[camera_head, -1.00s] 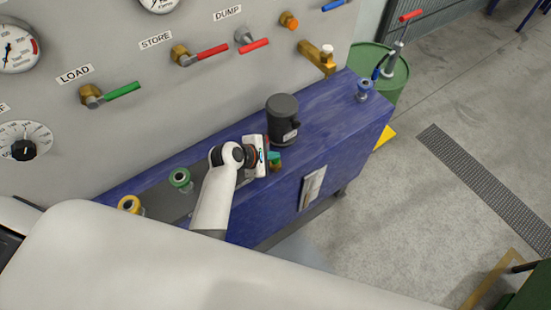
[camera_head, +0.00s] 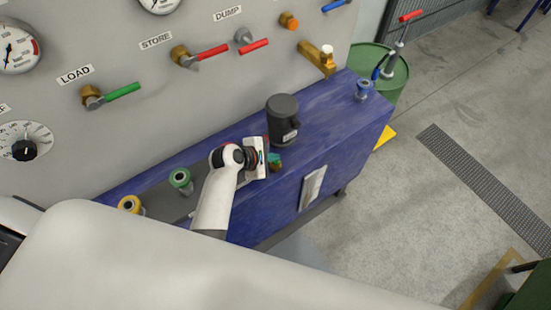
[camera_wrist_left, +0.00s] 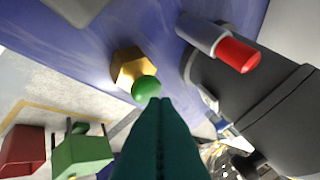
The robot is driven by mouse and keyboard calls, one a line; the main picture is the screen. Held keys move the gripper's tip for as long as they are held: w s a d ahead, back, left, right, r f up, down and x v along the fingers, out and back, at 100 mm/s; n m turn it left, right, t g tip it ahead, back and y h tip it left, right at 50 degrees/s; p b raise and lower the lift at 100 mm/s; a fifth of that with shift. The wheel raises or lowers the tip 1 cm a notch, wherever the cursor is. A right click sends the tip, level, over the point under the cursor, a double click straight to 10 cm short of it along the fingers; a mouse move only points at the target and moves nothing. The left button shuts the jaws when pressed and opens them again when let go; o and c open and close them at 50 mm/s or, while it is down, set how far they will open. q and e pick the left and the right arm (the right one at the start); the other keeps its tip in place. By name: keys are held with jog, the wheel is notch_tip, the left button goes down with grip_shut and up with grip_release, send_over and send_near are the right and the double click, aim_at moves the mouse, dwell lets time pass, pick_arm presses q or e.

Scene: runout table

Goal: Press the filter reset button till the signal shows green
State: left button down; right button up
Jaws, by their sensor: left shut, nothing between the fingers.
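The dark cylindrical filter (camera_head: 283,118) stands on the blue bench; its dark body fills the right side of the left wrist view (camera_wrist_left: 255,100). Beside it there, a grey stub bears a red cap (camera_wrist_left: 238,54). Left of that, a brass hex fitting (camera_wrist_left: 127,67) carries a round green knob (camera_wrist_left: 146,88). I cannot tell for sure which of these two is the button and which the signal. My left gripper (camera_wrist_left: 158,103) is shut and empty, its dark teal fingertips right by the green knob. Whether they touch it is unclear. In the head view the gripper (camera_head: 274,157) is in front of the filter.
The blue bench (camera_head: 345,130) also carries a green-ringed port (camera_head: 180,178), a yellow-ringed port (camera_head: 129,204) and a blue-ringed port (camera_head: 364,88). The grey panel (camera_head: 120,50) with valves and gauges rises behind.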

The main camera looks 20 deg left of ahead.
pick_arm(q)
jog(key=shift+f, duration=0.5)
dwell(0.5)
dwell(0.3)
jog(key=shift+r+p, duration=0.95)
jog(key=shift+p, duration=0.15)
notch_tip(320, 180, up, 2)
jog(key=shift+r+p, duration=0.25)
jog(key=shift+p, duration=0.05)
jog(key=shift+r, duration=1.2)
jog(key=shift+s, duration=0.1)
